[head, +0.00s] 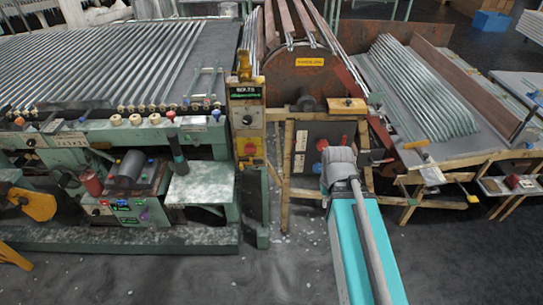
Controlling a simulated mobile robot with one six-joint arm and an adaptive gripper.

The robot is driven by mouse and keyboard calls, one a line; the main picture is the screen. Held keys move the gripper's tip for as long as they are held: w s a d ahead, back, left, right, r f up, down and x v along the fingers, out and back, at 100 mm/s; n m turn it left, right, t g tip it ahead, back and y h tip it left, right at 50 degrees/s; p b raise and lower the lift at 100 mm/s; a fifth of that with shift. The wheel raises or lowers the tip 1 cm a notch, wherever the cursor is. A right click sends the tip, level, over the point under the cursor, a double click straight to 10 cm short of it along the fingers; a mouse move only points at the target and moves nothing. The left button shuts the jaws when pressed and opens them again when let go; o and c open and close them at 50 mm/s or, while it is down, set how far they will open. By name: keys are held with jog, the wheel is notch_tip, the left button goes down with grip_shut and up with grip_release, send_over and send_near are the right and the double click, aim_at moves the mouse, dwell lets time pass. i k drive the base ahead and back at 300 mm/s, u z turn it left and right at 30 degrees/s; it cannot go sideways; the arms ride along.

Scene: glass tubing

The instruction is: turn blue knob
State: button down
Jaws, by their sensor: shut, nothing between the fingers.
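A dark box (337,134) in a wooden frame stands right of the middle in the head view. On its front are a red knob (322,144) and, below it, a small blue knob (317,168). My turquoise arm reaches up from the bottom edge. Its grey end with my gripper (340,158) is in front of the box, just right of the blue knob. The fingers are small and largely hidden by the wrist, and my gripper is shut and empty. I cannot tell whether it touches the knob.
A control post (247,120) with a yellow panel stands left of the box. A long green machine (150,130) carrying glass tubes fills the left. A wooden-legged table (470,150) with tubes is at right. Grey floor (285,270) is clear in front.

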aim_at(317, 167)
jog(key=u, duration=0.25)
jog(key=i, duration=1.15)
jog(key=z, duration=0.15)
